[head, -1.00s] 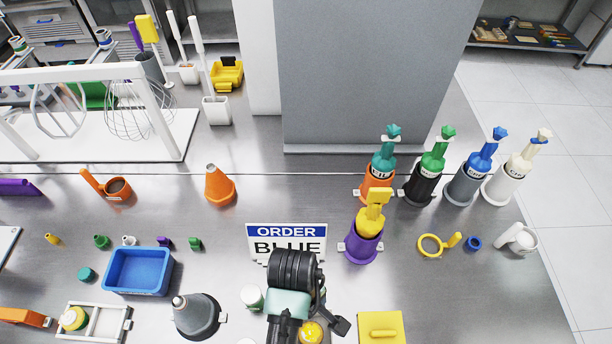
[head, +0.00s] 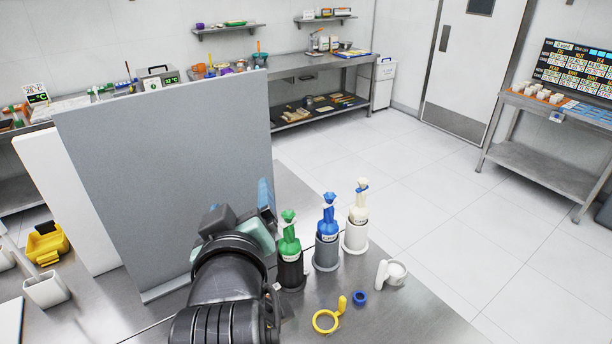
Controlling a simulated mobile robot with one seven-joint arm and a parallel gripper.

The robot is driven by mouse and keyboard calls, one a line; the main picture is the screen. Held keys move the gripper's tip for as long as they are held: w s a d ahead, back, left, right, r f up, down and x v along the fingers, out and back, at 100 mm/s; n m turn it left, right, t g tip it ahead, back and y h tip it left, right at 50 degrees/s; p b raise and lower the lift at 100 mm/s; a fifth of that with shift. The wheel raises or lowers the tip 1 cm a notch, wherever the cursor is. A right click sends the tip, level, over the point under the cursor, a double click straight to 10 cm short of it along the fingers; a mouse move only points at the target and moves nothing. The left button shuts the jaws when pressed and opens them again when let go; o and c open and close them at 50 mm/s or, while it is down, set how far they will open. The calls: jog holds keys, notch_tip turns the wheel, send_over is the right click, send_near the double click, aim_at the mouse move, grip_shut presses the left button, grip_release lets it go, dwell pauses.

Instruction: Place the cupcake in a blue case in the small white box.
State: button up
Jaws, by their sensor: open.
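My gripper (head: 238,226) is at the lower centre of the head view, seen from behind, with my dark arm below it. It is open, though its fingertips are mostly hidden by its own body. A blue patch shows just beyond it, and I cannot tell what it is. I cannot make out a cupcake in a blue case. Several small white box-like items (head: 543,94) sit on the side table at the far right, too small to tell apart. My gripper is far from them.
A tall grey panel (head: 170,180) stands left of my arm. Green-topped (head: 290,252), blue-topped (head: 326,236) and white (head: 356,222) bottles stand right of it, near a yellow ring (head: 325,321) and a white cup (head: 396,272). Open floor (head: 430,190) separates this counter from the side table (head: 545,150).

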jog(key=s+d+r+m+t+h, duration=0.1)
jog(key=s+d+r+m+t, duration=0.1)
jog(key=r, duration=0.8)
jog(key=s+d+r+m+t, duration=0.2)
jog(key=s+d+r+t, duration=0.2)
jog(key=r, duration=0.7)
jog(key=s+d+r+m+t+h, duration=0.1)
jog(key=s+d+r+m+t, duration=0.1)
jog(key=s+r+t, duration=0.4)
notch_tip(320, 180, up, 5)
jog(key=shift+s+d+f+m+h, duration=0.15)
jog(key=shift+s+d+m+h, duration=0.2)
jog(key=shift+s+d, duration=0.35)
jog(key=shift+s+a+f, duration=0.1)
jog(key=shift+s+a, duration=0.05)
